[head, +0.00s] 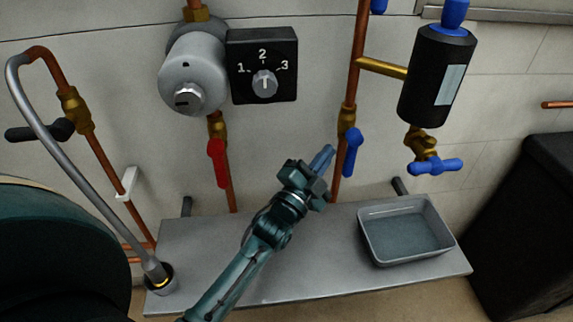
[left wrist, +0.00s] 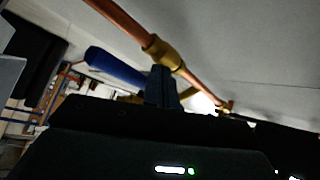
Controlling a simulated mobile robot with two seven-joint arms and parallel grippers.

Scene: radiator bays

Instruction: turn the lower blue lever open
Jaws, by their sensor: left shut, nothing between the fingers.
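The lower blue lever (head: 352,154) hangs down from a brass valve (head: 346,119) on the right copper pipe, nearly along the pipe. My left gripper (head: 325,157) is shut and empty, its fingertips just left of the pipe and lever in the head view. In the left wrist view the blue lever (left wrist: 115,66) runs left from the brass valve (left wrist: 163,53), with the shut fingers (left wrist: 162,86) in front of the lever's valve end. I cannot tell whether they touch. My right gripper is not in view.
Another blue handle (head: 378,5) is higher on the same pipe. A red lever (head: 217,163) hangs to the left below a numbered dial box (head: 262,66). A black cylinder (head: 437,75) with a blue tap handle (head: 434,166) is at right, above a grey tray (head: 372,240) on the shelf (head: 320,278).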

